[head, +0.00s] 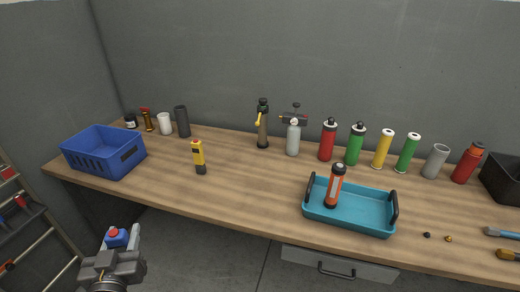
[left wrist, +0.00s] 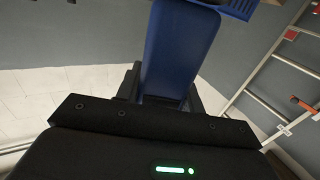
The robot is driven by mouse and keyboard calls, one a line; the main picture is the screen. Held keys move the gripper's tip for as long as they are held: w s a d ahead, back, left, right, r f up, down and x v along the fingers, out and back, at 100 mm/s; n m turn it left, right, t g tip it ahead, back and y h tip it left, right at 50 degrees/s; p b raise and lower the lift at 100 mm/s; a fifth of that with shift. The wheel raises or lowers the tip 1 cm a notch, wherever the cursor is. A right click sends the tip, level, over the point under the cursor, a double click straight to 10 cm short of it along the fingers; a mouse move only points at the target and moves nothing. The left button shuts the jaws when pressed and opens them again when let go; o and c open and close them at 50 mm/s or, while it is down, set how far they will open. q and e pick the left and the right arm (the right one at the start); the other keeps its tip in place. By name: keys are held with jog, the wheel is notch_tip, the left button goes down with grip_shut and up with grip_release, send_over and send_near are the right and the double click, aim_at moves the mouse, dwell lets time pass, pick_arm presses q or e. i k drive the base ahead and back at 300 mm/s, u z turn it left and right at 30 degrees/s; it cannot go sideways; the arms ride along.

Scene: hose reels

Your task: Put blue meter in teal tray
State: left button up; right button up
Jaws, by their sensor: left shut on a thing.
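The blue meter (head: 116,238), with a small red part on top, is between the fingers of my left gripper (head: 119,244). The gripper is shut on it, in front of the table's left part and off the table's edge. In the left wrist view the blue meter (left wrist: 180,48) shows as a long blue body between the dark fingers (left wrist: 165,88). The teal tray (head: 349,217) with dark handles sits at the table's front edge, right of centre. An orange and black torch-like thing (head: 335,186) stands upright in its left part. My right gripper is not in view.
A blue crate (head: 104,153) stands at the table's left end. A yellow and black tool (head: 199,157) stands between crate and tray. Several bottles and cylinders (head: 357,144) line the back. The wooden table (head: 250,188) is clear left of the tray. A ladder (head: 45,225) is at far left.

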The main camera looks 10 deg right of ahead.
aim_at(363, 220)
jog(key=k, duration=0.55)
jog(key=z, duration=2.15)
jog(key=i, duration=0.5)
jog(key=z, duration=0.05)
